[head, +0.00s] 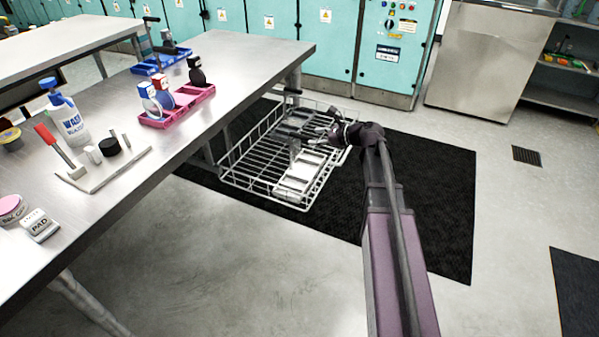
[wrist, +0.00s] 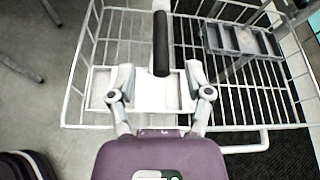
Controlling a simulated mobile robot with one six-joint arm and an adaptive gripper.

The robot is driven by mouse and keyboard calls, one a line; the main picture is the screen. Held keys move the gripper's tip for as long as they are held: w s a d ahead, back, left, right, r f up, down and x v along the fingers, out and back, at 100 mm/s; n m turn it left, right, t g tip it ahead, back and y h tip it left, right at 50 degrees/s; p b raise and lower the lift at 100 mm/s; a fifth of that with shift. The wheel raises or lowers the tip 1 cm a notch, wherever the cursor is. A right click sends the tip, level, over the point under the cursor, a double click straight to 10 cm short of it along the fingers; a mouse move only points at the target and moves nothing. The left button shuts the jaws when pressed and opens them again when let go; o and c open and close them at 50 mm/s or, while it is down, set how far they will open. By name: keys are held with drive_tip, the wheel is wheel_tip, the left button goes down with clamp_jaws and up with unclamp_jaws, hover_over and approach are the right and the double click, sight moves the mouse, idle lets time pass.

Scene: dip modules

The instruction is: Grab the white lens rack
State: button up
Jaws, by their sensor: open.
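The white lens rack (wrist: 150,95) lies inside a white wire basket (wrist: 92,50), below my gripper in the wrist view. A post with a black grip (wrist: 161,45) stands up from the rack. My gripper (wrist: 158,76) is open. Its two fingers are apart, one on each side of the black grip's lower end, and hold nothing. I cannot tell whether either finger touches it. In the head view the rack (head: 297,185) lies at the near end of the basket, and my gripper (head: 326,136) hangs over the basket.
A grey compartmented tray (wrist: 240,40) lies at the basket's upper right in the wrist view. The basket stands on a black mat (head: 430,190). A steel table (head: 235,52) with a bottle (head: 68,115) and pink tray (head: 190,105) stands left. Floor at the right is clear.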

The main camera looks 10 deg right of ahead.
sight(311, 138)
drive_tip(key=b+x, duration=0.1)
drive_tip(key=x, duration=0.1)
drive_tip(key=b+x, duration=0.1)
drive_tip(key=x, duration=0.1)
drive_tip(key=shift+d+f, duration=0.15)
drive_tip(key=shift+f, duration=0.15)
drive_tip(key=shift+w+a+f, duration=0.15)
drive_tip(key=shift+w+a, duration=0.25)
drive_tip(key=shift+a, duration=0.05)
clamp_jaws()
